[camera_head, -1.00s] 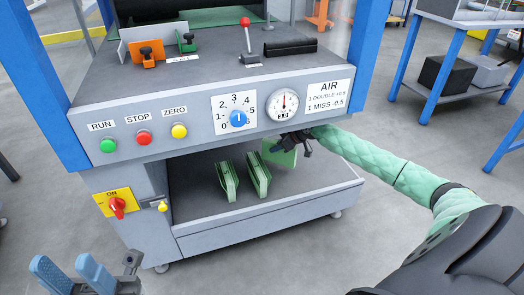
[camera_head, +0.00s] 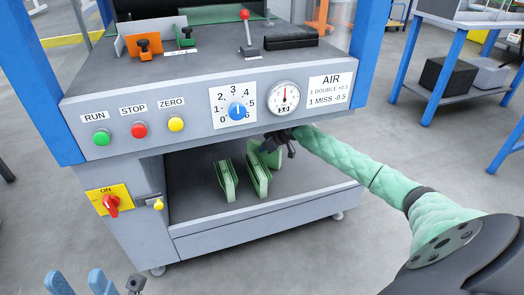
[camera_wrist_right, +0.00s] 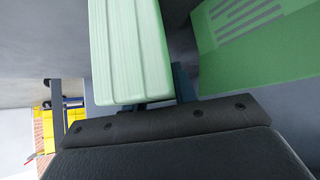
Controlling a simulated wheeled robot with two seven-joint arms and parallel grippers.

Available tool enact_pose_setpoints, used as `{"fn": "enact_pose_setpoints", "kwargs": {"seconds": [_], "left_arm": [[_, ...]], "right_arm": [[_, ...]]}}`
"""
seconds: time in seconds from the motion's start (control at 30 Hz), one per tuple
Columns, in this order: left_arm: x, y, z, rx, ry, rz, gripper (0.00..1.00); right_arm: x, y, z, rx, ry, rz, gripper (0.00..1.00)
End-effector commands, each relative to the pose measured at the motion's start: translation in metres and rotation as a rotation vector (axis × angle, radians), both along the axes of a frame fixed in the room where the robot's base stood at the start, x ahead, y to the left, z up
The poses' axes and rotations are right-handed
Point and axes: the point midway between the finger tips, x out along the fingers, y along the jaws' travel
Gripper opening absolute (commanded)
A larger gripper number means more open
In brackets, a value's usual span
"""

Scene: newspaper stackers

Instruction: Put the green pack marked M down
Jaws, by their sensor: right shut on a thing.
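My right gripper (camera_head: 278,140) reaches under the front panel into the lower bay, shut on a green pack (camera_head: 273,157). The held pack is partly hidden behind another green pack (camera_head: 258,174). A third green pack (camera_head: 227,181) stands on edge to the left on the grey shelf (camera_head: 300,199). In the right wrist view a pale ribbed green pack (camera_wrist_right: 130,50) is at the fingers, with a green face (camera_wrist_right: 255,45) close on the right. I cannot read an M. My left gripper (camera_head: 77,281) is at the bottom left, fingers apart, empty.
The front panel (camera_head: 200,120) with buttons, blue dial and gauge overhangs the bay. A red switch (camera_head: 112,205) is on the left cabinet. The shelf has a raised front lip and is bare to the right and left of the packs.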

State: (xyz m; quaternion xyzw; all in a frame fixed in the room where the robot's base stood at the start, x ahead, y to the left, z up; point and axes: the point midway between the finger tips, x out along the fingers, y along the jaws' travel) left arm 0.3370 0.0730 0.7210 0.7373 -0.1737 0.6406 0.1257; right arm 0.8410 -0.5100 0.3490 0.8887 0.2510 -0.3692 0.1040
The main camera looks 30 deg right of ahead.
Motion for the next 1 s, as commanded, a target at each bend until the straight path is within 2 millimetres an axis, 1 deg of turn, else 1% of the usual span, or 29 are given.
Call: {"fn": "enact_pose_setpoints", "kwargs": {"seconds": [0.03,0.13,0.4,0.43,0.5,0.53,0.83,0.9,1.0], "left_arm": [[0.0,0.001,-0.003,0.004,0.013,0.002,0.36],[-0.001,0.002,-0.004,0.005,0.019,0.005,0.36],[0.001,0.002,0.004,0.003,-0.006,0.004,0.36],[0.001,0.002,0.005,0.003,-0.01,0.004,0.36],[0.001,0.001,0.006,0.002,-0.014,0.002,0.36],[0.001,0.001,0.006,0.002,-0.014,0.001,0.36],[0.0,0.0,0.003,0.0,-0.006,-0.002,0.36],[0.0,0.0,0.003,0.003,-0.001,0.0,0.36],[0.0,0.0,0.009,0.002,-0.001,-0.001,0.36]], "right_arm": [[0.001,0.0,0.001,0.0,-0.002,0.0,0.0],[0.001,0.0,0.002,0.0,-0.002,0.0,0.0],[0.0,0.0,-0.002,0.0,-0.002,-0.001,0.0],[0.0,0.0,-0.003,-0.001,-0.002,0.0,0.33],[0.0,0.0,-0.003,-0.001,-0.002,0.0,0.47],[0.0,0.0,-0.003,-0.001,-0.002,0.0,0.49],[0.0,0.0,-0.001,-0.001,-0.002,0.0,0.49],[-0.001,-0.001,0.004,-0.001,-0.002,0.001,0.49],[-0.009,-0.006,0.015,-0.002,-0.001,0.0,0.49]]}}
